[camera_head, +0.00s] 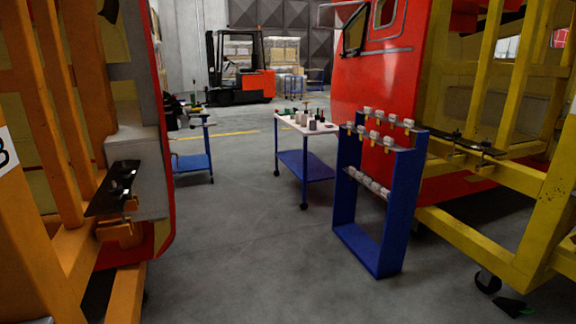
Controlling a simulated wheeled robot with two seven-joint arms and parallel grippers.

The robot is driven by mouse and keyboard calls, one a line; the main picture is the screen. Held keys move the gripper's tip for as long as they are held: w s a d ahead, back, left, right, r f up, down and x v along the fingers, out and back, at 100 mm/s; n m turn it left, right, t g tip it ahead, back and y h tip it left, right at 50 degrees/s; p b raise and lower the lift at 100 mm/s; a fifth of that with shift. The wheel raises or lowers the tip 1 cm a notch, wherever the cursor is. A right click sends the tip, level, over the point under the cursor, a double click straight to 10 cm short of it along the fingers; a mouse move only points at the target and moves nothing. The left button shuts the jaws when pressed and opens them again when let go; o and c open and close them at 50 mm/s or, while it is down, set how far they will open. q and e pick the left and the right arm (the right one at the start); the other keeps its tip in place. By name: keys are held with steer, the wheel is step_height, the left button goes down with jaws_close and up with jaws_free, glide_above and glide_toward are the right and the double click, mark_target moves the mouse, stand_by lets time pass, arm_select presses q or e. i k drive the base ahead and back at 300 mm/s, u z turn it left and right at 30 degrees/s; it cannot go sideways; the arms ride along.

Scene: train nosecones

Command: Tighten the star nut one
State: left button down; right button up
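I cannot make out a star nut for certain at this size. A black plate (112,188) with small shiny fittings on it is fixed to the orange frame at the left. An orange bracket (120,230) sits just below it. A similar dark plate (462,144) with small fittings lies on the yellow frame at the right. Neither of my grippers shows in this view.
A blue rack (346,214) holding several pale-topped tools stands right of centre. A white-topped trolley (290,121) and a blue trolley (192,162) stand behind. The orange frame (75,262) and yellow frame (478,236) flank clear grey floor (240,250). A forklift (238,85) is far back.

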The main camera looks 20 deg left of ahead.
mark_target(125, 172)
steer(key=u, duration=0.4)
steer(key=i, duration=2.35)
steer(key=u, duration=1.5)
steer(key=i, duration=1.15)
steer(key=u, duration=1.25)
